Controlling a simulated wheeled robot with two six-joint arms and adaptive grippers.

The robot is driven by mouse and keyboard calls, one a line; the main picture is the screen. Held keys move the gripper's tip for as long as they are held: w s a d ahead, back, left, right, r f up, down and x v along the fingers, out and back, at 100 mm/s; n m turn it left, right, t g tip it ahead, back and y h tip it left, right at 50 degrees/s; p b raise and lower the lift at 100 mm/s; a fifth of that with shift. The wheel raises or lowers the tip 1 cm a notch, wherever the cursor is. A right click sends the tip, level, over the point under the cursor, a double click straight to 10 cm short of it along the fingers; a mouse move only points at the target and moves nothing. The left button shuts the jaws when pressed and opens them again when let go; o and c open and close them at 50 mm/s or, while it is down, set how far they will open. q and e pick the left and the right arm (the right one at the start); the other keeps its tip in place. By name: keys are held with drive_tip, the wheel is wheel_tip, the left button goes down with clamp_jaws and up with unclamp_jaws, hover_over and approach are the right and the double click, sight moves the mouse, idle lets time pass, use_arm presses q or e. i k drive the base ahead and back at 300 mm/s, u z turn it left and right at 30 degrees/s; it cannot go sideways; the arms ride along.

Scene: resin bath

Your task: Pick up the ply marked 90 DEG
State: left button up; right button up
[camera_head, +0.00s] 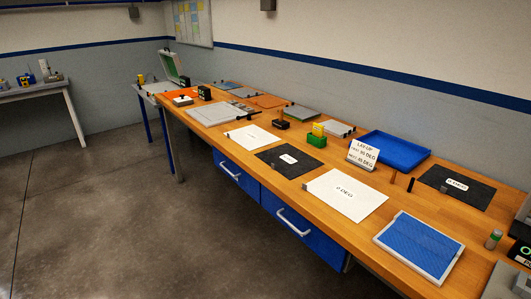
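Several plies lie flat on the wooden bench. A white ply (335,205) in the front middle has a label that seems to read 0 DEG. Left of it lies a dark ply (271,156) with a small white label, and beyond that a smaller white ply (243,143). Another dark ply (440,187) with a white label lies at the right, behind a blue panel in a pale frame (420,243). The labels on these last three are too small to read, so I cannot tell which is marked 90 DEG. Neither of my grippers is in view.
A white LAYUP sign (363,154) stands mid-bench, in front of a blue tray (390,150). Green and yellow blocks (317,137) stand left of it. A small cylinder (494,239) stands at the right. Blue drawers (292,221) sit under the bench. The floor at left is clear.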

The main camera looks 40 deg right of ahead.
sight(290, 162)
drive_tip(key=z, duration=0.25)
drive_tip(key=i, duration=1)
drive_tip(key=z, duration=1.35)
drive_tip(key=i, duration=0.75)
drive_tip(key=z, duration=0.75)
